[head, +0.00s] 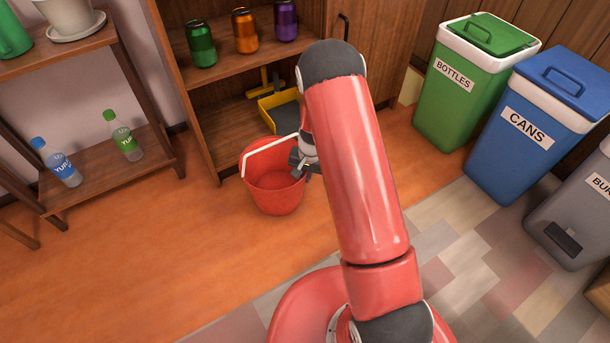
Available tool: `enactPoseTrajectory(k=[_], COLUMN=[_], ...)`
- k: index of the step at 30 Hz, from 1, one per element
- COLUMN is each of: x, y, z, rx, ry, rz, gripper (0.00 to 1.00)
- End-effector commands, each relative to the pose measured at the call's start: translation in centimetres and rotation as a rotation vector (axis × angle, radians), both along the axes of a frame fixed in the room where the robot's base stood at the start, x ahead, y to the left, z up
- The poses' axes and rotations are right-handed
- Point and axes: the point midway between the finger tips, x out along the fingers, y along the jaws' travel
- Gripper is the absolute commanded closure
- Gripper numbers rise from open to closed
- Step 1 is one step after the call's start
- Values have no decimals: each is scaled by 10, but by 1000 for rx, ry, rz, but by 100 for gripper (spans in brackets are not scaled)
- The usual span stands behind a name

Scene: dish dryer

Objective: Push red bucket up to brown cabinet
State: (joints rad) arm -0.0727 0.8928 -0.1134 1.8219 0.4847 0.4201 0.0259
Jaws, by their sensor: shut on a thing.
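The red bucket (275,193) stands upright on the orange wood floor, with its white handle (270,146) raised. It is right in front of the brown cabinet (222,90), near its lower shelf; I cannot tell whether they touch. My gripper (298,168) is at the right side of the bucket's rim and is shut on the bucket. My red arm hides part of the cabinet and some of the gripper.
A yellow and grey dustpan (281,109) sits on the cabinet's lower shelf, with several cans above. A shelf with two bottles (57,163) stands at the left. Green (463,100) and blue (530,145) bins stand at the right. The floor left of the bucket is clear.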

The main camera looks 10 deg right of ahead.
Motion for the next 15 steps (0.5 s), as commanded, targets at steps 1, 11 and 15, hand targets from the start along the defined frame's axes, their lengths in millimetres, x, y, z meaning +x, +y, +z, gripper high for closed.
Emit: enactPoseTrajectory(k=[1,11,15], x=[0,0,0], y=[0,0,0], z=[0,0,0], rx=[0,0,0], ry=[-1,-1,-1], rz=[-1,-1,0], gripper=[100,71,66])
